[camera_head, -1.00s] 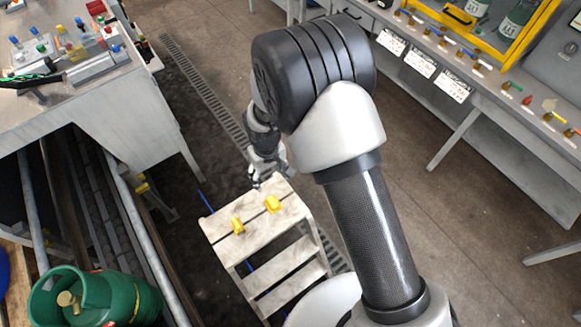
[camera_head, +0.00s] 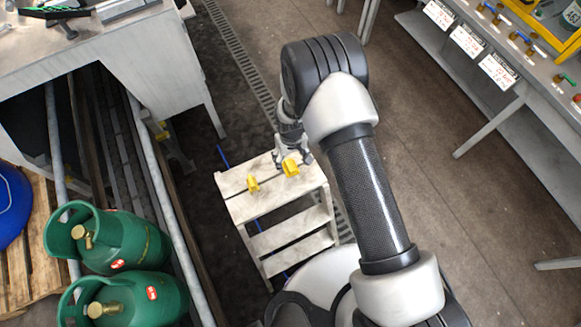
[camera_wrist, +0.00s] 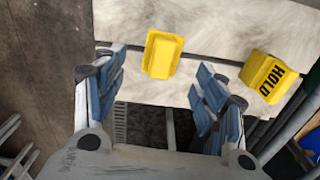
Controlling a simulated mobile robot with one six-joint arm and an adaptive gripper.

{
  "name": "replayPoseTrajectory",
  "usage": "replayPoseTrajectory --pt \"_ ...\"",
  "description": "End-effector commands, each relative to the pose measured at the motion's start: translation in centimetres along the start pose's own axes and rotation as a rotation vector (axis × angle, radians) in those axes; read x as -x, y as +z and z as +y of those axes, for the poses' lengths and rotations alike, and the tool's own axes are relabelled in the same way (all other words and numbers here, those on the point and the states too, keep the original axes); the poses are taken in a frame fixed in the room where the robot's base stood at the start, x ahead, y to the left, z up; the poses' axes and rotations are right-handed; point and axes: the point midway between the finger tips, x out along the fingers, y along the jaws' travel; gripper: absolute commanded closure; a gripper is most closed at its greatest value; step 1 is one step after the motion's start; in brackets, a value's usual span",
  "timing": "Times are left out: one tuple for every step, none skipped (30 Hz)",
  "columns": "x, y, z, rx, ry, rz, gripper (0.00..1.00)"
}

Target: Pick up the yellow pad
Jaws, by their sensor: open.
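Two yellow pieces sit on top of a worn white step stool (camera_head: 235,207). The plain yellow pad (camera_head: 291,168) is the right one in the head view; it shows in the wrist view (camera_wrist: 162,55) just beyond and between my fingers. The other yellow block (camera_head: 253,184), marked HOLD, is at the right in the wrist view (camera_wrist: 265,75). My gripper (camera_head: 292,158) is open and empty, with blue finger pads spread apart (camera_wrist: 160,88). It is close to the plain pad. Whether a finger touches the stool is unclear.
Green gas cylinders (camera_head: 130,243) stand at the lower left behind a metal rail (camera_head: 160,200). A grey workbench (camera_head: 150,60) is at the upper left and a long bench (camera_head: 500,100) at the right. The floor between stool and right bench is clear.

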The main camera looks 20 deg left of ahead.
Motion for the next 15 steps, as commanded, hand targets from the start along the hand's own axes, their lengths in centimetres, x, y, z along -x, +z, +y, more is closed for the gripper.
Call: replayPoseTrajectory --pt "-0.2 0.0 0.0 0.0 0.0 0.0 0.35" --pt "-0.4 0.0 0.0 0.0 0.0 0.0 0.35" --pt "-0.8 0.1 -0.1 0.0 0.0 -0.001 0.35" --pt "-1.1 0.1 -0.1 0.0 0.0 -0.001 0.35" --pt "-1.5 0.1 -0.1 0.0 0.0 -0.002 0.35" --pt "-2.1 0.2 -0.2 0.0 0.0 -0.002 0.35" --pt "-2.6 0.2 -0.2 0.0 0.0 -0.003 0.35" --pt "-3.1 0.3 -0.2 0.0 0.0 -0.004 0.35" --pt "-3.8 0.3 -0.3 0.0 0.0 -0.004 0.35" --pt "-4.2 0.3 -0.2 0.0 0.0 -0.002 0.35" --pt "-4.6 0.3 -0.2 0.0 0.0 -0.002 0.35" --pt "-5.0 0.3 -0.2 0.0 0.0 -0.002 0.35" --pt "-5.2 0.3 -0.2 0.0 0.0 -0.001 0.35" --pt "-5.3 0.2 -0.2 0.0 0.0 -0.001 0.35" --pt "-5.3 0.2 -0.2 0.0 0.0 0.0 0.35"
